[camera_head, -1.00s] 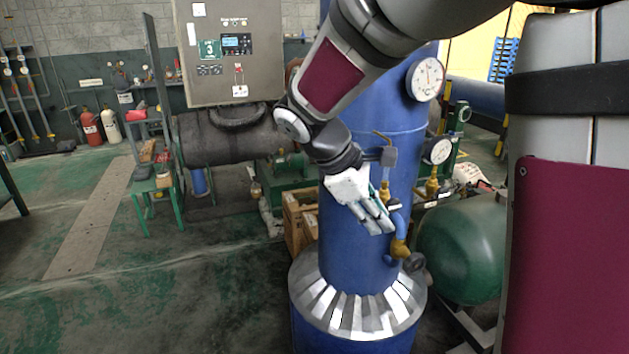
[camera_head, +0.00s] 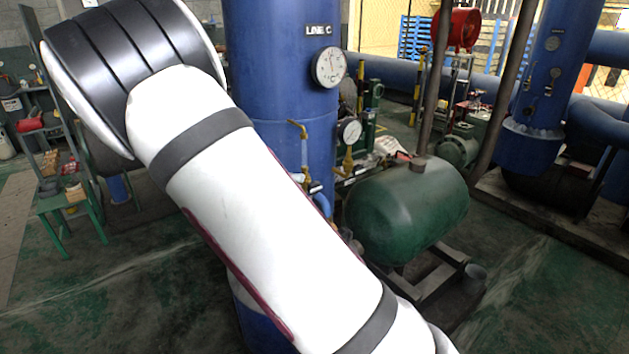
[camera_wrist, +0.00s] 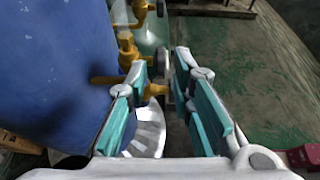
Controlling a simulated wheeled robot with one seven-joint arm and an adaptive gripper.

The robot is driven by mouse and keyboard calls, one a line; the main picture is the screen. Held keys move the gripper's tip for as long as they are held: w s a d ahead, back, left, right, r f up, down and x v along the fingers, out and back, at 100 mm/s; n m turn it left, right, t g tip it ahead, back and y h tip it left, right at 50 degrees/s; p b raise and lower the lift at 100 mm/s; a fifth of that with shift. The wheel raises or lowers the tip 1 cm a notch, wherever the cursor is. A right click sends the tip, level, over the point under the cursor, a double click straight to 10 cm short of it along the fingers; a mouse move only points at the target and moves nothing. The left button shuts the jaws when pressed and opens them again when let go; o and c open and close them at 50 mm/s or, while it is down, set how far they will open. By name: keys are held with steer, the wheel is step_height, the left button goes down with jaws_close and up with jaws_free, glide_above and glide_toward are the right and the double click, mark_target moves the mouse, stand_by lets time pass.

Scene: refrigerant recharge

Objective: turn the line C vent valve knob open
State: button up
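The blue line C column (camera_head: 275,100) stands behind my arm in the head view, with its LINE C label (camera_head: 318,30) and a white gauge (camera_head: 329,68). My arm hides most of the vent valve there. In the wrist view, the blue column (camera_wrist: 50,70) fills the left side, with brass valve fittings (camera_wrist: 128,48) beside it. A small dark round part, probably the vent knob (camera_wrist: 161,62), shows near the gap between the fingertips. My gripper (camera_wrist: 161,72) is open, with teal pads apart. I cannot tell whether either finger touches the knob.
A green tank (camera_head: 408,212) on a metal stand is right of the column. A second gauge (camera_head: 349,131) and brass fittings lie between them. A green bench (camera_head: 62,205) stands at left. Another blue column (camera_head: 540,90) is at far right. Floor is clear in front right.

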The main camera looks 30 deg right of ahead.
mark_target(314, 181)
steer(key=x, duration=0.8)
steer(key=shift+d+f+p, duration=0.1)
steer(key=shift+d+p, duration=0.05)
steer(key=shift+p, duration=0.25)
jaws_close()
